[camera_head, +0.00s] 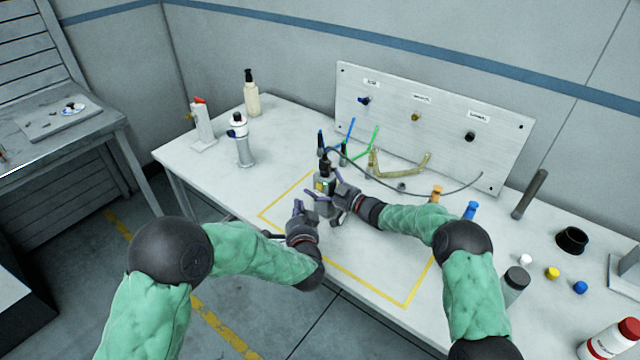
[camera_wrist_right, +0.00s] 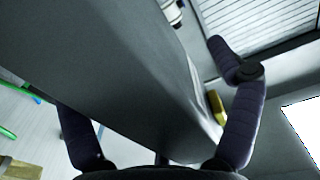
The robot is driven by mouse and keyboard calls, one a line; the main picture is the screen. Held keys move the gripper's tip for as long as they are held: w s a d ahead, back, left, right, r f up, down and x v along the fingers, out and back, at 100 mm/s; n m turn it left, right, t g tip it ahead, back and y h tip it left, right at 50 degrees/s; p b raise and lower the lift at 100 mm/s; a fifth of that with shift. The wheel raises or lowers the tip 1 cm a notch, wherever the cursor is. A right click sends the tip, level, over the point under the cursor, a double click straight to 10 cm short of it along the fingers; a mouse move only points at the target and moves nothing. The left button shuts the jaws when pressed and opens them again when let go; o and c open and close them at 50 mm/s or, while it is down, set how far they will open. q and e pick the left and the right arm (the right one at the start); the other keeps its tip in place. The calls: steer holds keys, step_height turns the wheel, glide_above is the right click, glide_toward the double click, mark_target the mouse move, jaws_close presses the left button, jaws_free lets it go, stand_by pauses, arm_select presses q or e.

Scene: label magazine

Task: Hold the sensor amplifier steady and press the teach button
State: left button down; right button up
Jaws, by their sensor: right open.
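The sensor amplifier (camera_head: 323,184) is a small dark grey box with a yellow-green patch on its face and a dark cable at its top. It stands near the middle of the table in the head view. My right gripper (camera_head: 327,194) is open close around it; in the right wrist view a large grey surface (camera_wrist_right: 110,60) fills the space between the parted fingers. I cannot tell whether they touch it. My left gripper (camera_head: 298,208) is just in front and to the left, fingers pointing up; its opening is unclear. I cannot make out the teach button.
A panel (camera_head: 440,125) with labelled connectors stands behind, with green and blue leads and a bent yellowish piece (camera_head: 400,166) before it. Bottles (camera_head: 251,93) stand at the back left. Several caps, a dark ring (camera_head: 572,240) and a red-capped bottle (camera_head: 610,340) occupy the right. Yellow tape (camera_head: 370,286) outlines the work area.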

steer(key=v, duration=1.2)
steer(key=shift+f, duration=0.1)
